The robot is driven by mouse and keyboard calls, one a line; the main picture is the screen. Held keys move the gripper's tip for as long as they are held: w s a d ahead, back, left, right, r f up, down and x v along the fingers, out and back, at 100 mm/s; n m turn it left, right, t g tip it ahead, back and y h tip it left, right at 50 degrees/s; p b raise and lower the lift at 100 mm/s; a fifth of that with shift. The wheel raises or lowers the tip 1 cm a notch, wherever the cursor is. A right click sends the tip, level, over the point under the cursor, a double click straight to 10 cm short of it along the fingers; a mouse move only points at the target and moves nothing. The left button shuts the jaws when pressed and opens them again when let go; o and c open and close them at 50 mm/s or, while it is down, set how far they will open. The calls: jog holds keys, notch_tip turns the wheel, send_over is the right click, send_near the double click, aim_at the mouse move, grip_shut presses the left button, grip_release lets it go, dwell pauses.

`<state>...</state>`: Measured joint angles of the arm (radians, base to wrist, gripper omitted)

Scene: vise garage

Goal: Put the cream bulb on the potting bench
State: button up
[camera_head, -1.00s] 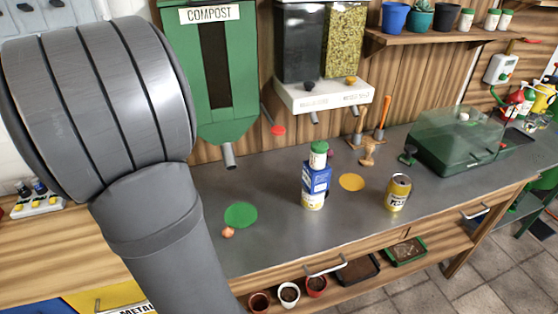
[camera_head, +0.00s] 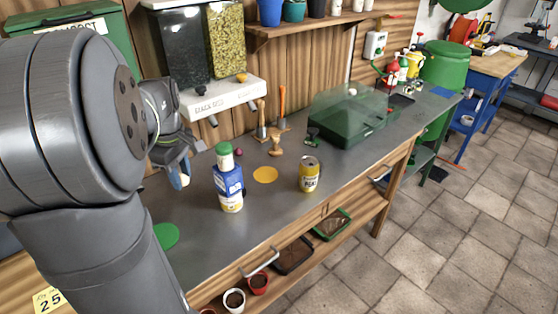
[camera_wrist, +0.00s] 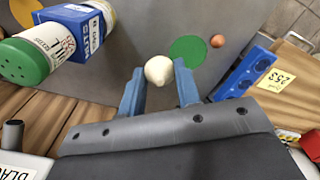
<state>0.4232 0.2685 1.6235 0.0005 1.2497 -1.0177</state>
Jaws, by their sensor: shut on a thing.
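The cream bulb (camera_wrist: 158,70) is held between the blue fingers of my gripper (camera_wrist: 160,82) in the wrist view. In the head view my gripper (camera_head: 181,170) shows at left, with the pale bulb (camera_head: 185,180) partly hidden at its tip. The potting bench (camera_head: 275,215) has a grey top and wooden front. The bulb appears above the bench's back left part, left of the blue box; its exact height is unclear.
A blue box (camera_head: 229,187) with a green-lidded jar (camera_head: 224,156) stands close to my gripper. A yellow can (camera_head: 309,175), green disc (camera_head: 166,236), orange disc (camera_head: 265,175) and green propagator (camera_head: 345,125) are on the bench. White dispensers (camera_head: 218,96) overhang the back.

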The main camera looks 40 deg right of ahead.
jog(key=s+d+m, duration=0.7)
jog(key=s+d, duration=1.4)
jog(key=s, duration=0.1)
send_over(269, 219)
notch_tip(269, 219, down, 15)
jog(key=shift+r, duration=0.1)
jog(key=shift+f, duration=2)
jog(key=o, duration=0.9)
jog(key=shift+f, duration=0.1)
jog(key=shift+o, duration=0.2)
